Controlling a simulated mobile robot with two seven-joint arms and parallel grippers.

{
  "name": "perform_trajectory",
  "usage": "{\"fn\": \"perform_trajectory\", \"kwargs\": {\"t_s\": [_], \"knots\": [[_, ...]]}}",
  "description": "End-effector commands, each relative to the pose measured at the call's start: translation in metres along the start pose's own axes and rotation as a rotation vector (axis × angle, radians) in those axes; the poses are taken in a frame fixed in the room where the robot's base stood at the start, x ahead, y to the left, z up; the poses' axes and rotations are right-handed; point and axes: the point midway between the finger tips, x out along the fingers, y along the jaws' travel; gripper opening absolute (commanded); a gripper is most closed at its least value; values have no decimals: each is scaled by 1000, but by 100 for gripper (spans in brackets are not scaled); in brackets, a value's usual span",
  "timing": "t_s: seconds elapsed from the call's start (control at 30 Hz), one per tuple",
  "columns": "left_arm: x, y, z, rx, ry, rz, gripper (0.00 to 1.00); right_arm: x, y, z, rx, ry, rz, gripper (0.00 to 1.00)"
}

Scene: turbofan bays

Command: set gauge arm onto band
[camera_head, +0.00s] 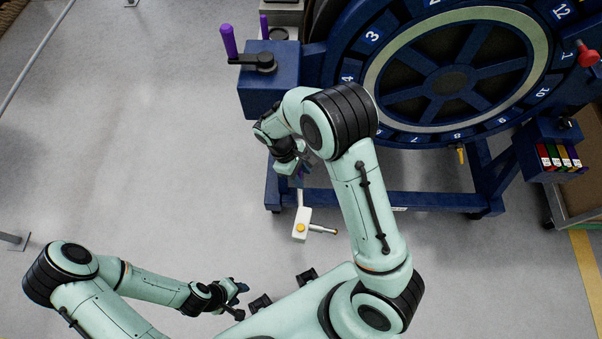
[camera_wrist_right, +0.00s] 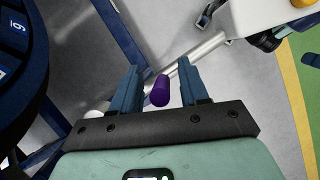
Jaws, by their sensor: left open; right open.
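The gauge arm is a white box with a yellow button (camera_head: 300,230) and a short metal rod to its right, below the fan frame. In the right wrist view, the box (camera_wrist_right: 262,14) is at the upper right, with a long silver rod (camera_wrist_right: 205,47) running down-left from it. A purple grip (camera_wrist_right: 160,91) shows between the fingers of my right gripper (camera_wrist_right: 156,82), which is open; contact cannot be told. In the head view, my right gripper (camera_head: 301,170) is partly hidden above the box. The pale ring (camera_head: 372,85) may be the band. My left gripper (camera_head: 241,298) is open and empty.
A dark blue numbered wheel (camera_head: 372,37) stands in a blue frame (camera_head: 420,198). A blue block (camera_head: 262,92) with a purple-handled crank (camera_head: 229,42) is at its left. A red knob (camera_head: 587,56) and a coloured-slot box (camera_head: 552,157) are at the right. The left floor is mostly clear.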

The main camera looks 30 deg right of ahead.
Motion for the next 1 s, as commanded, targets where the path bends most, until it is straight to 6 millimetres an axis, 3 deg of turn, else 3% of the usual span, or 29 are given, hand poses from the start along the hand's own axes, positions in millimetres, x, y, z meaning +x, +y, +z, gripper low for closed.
{"fn": "perform_trajectory", "kwargs": {"t_s": [0.23, 0.37, 0.73, 1.0], "knots": [[0, 0, 0, 0, 0, 0, 43, 0, 0, 0, 0, 0, 0, 41], [0, 0, 0, 0, 0, 0, 43, 0, 0, 0, 0, 0, 0, 0], [1, -1, 1, 0, -1, 0, 43, 1, 1, 2, -28, 0, 12, 0], [7, -4, 3, -2, -5, -2, 43, 4, 6, 10, -163, -2, 67, 0]]}}
